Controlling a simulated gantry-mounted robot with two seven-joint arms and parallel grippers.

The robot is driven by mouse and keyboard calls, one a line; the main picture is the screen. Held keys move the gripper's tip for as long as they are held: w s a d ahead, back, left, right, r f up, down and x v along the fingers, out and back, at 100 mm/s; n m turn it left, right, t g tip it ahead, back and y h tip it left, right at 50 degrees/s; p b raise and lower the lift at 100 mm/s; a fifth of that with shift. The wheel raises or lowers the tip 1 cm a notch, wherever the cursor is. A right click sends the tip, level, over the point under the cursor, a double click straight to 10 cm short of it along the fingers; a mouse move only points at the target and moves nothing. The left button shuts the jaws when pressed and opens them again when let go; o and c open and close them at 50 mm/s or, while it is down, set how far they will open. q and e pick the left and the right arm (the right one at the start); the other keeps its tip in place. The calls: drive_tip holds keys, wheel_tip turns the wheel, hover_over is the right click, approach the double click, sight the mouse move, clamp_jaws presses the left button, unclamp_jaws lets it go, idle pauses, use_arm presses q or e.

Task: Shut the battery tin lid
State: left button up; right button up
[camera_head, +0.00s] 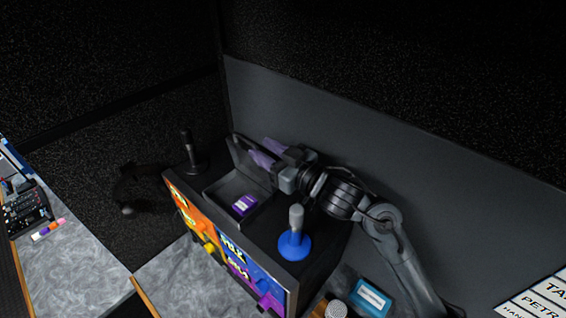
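The battery tin (222,207) is a dark open box on top of a black cabinet. A purple battery (243,205) with a pale label lies inside it. The tin's lid (247,166) stands raised along the tin's far side. My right gripper (262,152) comes in from the right, with its purple fingers at the lid's upper edge, on the far side. I cannot tell whether they touch the lid. Both fingers show, but the gap between them is too small to judge. My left gripper is out of view.
A blue-based microphone or joystick (295,243) stands on the cabinet (268,240) right of the tin. A black one (192,160) stands to the left. A grey wall panel (400,150) rises behind. Counters (85,240) with a mixer lie lower left.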

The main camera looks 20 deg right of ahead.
drive_tip(key=shift+v, duration=2.8)
